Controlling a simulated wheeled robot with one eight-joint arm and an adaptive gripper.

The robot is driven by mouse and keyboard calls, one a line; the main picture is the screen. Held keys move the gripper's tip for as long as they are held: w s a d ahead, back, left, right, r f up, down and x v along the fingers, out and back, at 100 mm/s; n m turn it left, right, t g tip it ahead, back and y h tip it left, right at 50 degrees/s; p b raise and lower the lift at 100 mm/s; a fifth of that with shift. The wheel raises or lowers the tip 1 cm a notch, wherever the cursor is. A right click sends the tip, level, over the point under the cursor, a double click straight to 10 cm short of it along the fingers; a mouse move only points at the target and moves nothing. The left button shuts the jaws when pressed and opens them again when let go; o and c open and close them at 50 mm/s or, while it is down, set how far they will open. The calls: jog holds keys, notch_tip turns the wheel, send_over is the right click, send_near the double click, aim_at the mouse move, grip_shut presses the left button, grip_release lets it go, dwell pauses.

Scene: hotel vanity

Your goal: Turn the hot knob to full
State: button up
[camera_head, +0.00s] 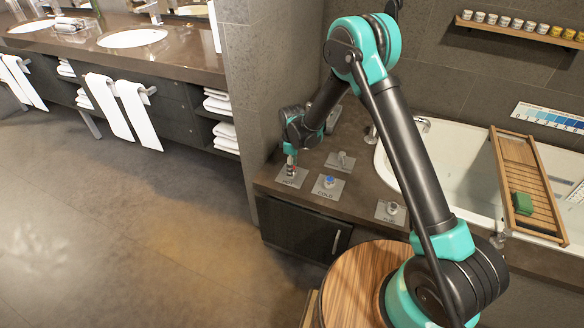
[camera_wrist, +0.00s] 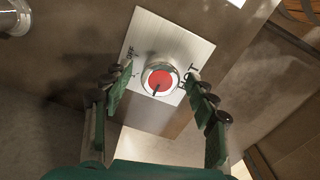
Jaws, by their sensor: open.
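The hot knob (camera_wrist: 159,79) has a red cap with a dark pointer line and a metal rim, on a square metal plate (camera_wrist: 178,36) marked HOT and OFF. In the wrist view its pointer line slants toward the lower left of the picture. My gripper (camera_wrist: 161,76) is open, with one green finger on each side of the knob; I cannot tell whether either finger touches it. In the head view my gripper (camera_head: 291,158) is above the hot plate (camera_head: 285,179) at the counter's front left, and hides most of the knob.
The blue-capped COLD knob (camera_head: 329,181) is just right of the hot plate. A lever plate (camera_head: 341,160) is behind it, and another knob (camera_head: 391,208) is further right. The bathtub (camera_head: 450,165) with a wooden tray (camera_head: 513,165) and green sponge (camera_head: 522,203) lies to the right.

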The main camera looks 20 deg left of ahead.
notch_tip(320, 180, up, 12)
dwell(0.5)
jog(key=shift+f, duration=0.1)
